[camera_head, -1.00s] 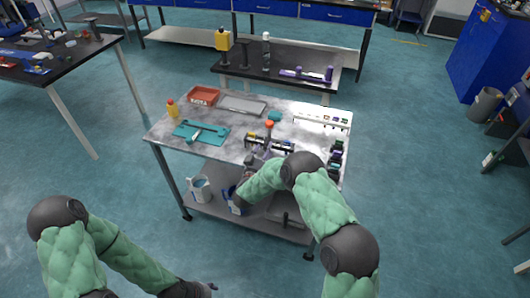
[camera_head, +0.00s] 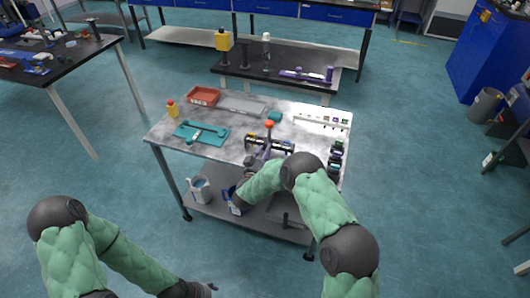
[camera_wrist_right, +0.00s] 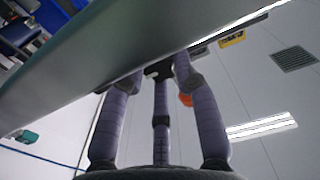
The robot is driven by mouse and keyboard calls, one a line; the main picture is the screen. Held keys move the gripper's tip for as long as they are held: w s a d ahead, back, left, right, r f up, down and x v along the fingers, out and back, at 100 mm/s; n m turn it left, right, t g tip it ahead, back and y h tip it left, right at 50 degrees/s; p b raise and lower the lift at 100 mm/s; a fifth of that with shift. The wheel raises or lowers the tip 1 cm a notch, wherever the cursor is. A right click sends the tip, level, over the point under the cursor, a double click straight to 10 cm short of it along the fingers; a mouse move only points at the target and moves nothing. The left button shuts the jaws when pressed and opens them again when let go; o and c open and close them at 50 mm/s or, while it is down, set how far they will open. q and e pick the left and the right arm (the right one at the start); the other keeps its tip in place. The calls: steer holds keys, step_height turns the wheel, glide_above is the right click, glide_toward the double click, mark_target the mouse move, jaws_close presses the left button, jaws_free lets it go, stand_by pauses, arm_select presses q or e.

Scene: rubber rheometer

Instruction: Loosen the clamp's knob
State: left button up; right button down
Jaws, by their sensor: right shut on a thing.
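My right gripper (camera_head: 257,160) is at the front edge of the steel cart top (camera_head: 225,150). In the right wrist view it shows from below, with its grey fingers (camera_wrist_right: 160,75) closed around a small dark piece (camera_wrist_right: 157,71) under the table edge, which looks like the clamp's knob. The fingers hide most of it. An upright post with an orange-red top (camera_head: 269,124) stands just behind the gripper; an orange-red part also shows behind the fingers in the wrist view (camera_wrist_right: 186,99). My left gripper (camera_head: 205,288) is low at the bottom edge, too small to read.
The cart top holds a teal tray (camera_head: 215,140), a red bin (camera_head: 203,96), a grey tray (camera_head: 243,103), a yellow bottle (camera_head: 172,109) and a white rack (camera_head: 320,117). A white jug (camera_head: 200,190) and a blue-white box (camera_head: 233,208) stand on the lower shelf.

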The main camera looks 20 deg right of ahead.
steer(key=shift+r+n, duration=0.15)
steer(key=shift+n, duration=0.35)
steer(key=n+p, duration=0.1)
steer(key=n, duration=0.2)
steer(key=shift+n, duration=0.4)
steer(key=n+p, duration=0.1)
steer(key=n, duration=0.3)
steer(key=shift+w+a+p, duration=0.1)
steer(key=shift+p, duration=0.25)
steer(key=n+p, duration=0.1)
steer(key=n, duration=0.3)
steer(key=shift+n, duration=0.4)
steer(key=shift+f+n+p, duration=0.25)
steer(key=shift+n+p, duration=0.25)
steer(key=shift+n, duration=1.3)
steer(key=c, duration=0.9)
jaws_free()
